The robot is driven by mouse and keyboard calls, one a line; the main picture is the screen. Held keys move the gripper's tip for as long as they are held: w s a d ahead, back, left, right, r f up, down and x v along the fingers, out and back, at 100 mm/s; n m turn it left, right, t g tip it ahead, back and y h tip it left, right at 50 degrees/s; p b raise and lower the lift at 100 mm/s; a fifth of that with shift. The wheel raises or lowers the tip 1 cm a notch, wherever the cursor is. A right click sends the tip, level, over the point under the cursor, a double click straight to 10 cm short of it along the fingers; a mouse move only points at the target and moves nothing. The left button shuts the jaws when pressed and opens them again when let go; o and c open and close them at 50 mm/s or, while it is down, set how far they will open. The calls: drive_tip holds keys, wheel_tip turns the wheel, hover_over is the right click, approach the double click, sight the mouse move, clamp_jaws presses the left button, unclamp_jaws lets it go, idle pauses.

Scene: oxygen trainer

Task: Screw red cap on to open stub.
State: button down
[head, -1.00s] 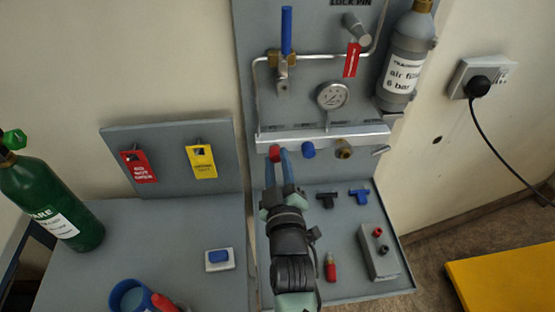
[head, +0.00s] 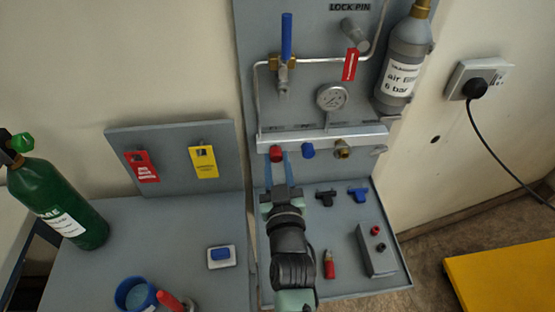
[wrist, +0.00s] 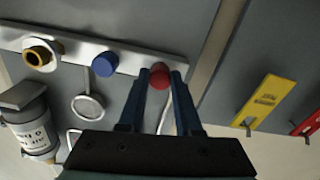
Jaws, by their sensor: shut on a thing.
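The red cap (head: 276,153) is at the leftmost position on the front of the metal rail (head: 362,136). It also shows between my fingertips in the wrist view (wrist: 160,76). My gripper (head: 281,160) is shut on the red cap, with its blue fingers on either side. Whether the cap is seated on a stub or only held against one is hidden. A brass open stub (head: 342,150) is on the same rail to the right, with its hollow end showing in the wrist view (wrist: 40,55). A blue cap (head: 308,151) sits between them.
A gauge (head: 332,97) and a blue-handled valve (head: 286,37) are above the rail. A grey bottle (head: 402,65) stands at the right. Below, the tray holds blue and black tee pieces (head: 358,194), a red-tipped piece (head: 329,264) and a grey block (head: 375,250).

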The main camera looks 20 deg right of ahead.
drive_tip(key=shift+f+m, duration=0.15)
drive_tip(key=shift+m, duration=0.35)
drive_tip(key=shift+m+p, duration=0.3)
drive_tip(key=shift+m, duration=1.4)
drive_tip(key=shift+m, duration=0.6)
drive_tip(key=c, duration=0.6)
unclamp_jaws()
